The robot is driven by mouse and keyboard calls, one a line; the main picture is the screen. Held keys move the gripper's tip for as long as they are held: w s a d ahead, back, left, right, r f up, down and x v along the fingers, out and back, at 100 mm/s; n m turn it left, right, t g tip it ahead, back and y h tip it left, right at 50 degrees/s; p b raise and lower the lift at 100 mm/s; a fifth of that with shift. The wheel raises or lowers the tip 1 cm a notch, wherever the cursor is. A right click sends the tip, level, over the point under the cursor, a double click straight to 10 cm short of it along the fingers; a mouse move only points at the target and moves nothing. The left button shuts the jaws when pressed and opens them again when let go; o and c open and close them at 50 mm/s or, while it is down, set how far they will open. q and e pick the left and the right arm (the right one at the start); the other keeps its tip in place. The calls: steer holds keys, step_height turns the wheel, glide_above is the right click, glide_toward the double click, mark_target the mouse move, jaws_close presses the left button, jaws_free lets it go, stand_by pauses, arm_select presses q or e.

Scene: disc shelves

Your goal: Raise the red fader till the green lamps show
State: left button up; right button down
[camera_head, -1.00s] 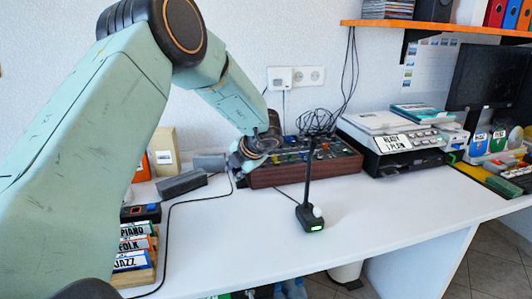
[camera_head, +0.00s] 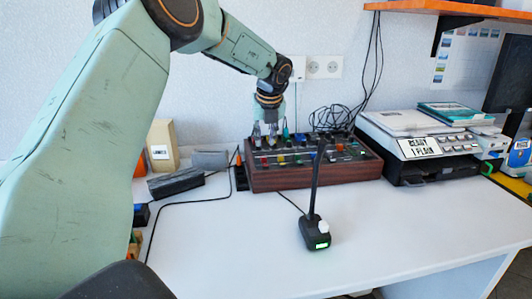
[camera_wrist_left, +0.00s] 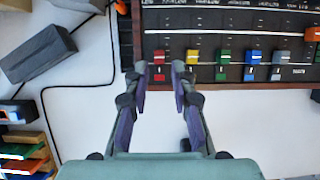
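The mixer (camera_head: 318,177), a dark panel with a wooden front, stands against the wall; its panel fills the upper right of the wrist view (camera_wrist_left: 225,42). The red fader (camera_wrist_left: 160,57) is the leftmost of a row of coloured fader caps, at the near end of its slot. My left gripper (camera_head: 264,134) is over the mixer's left part, pointing down. In the wrist view its open fingers (camera_wrist_left: 160,70) lie either side of the red fader, with gaps visible; their height above it is unclear. I cannot make out lit green lamps. My right gripper is not in view.
A microphone (camera_head: 315,232) with a green-lit base stands in front of the mixer. A dark grey block (camera_head: 176,183) and a cable lie to the left. A printer-like machine (camera_head: 425,160) stands to the right. The front of the white table is clear.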

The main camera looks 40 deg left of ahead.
mark_target(263, 157)
arm_select(q)
steer(key=b+x, duration=0.1)
steer(key=x, duration=0.6)
steer(key=shift+s+b, duration=0.2)
steer(key=shift+b, duration=0.1)
steer(key=shift+d+r, duration=0.15)
steer(key=shift+d, duration=0.05)
steer(key=shift+w+a+f, duration=0.15)
steer(key=shift+a+f, duration=0.05)
steer(key=shift+a, duration=0.05)
steer(key=shift+c, duration=0.5)
steer(key=shift+d, duration=0.1)
jaws_close()
steer(key=shift+r, duration=0.1)
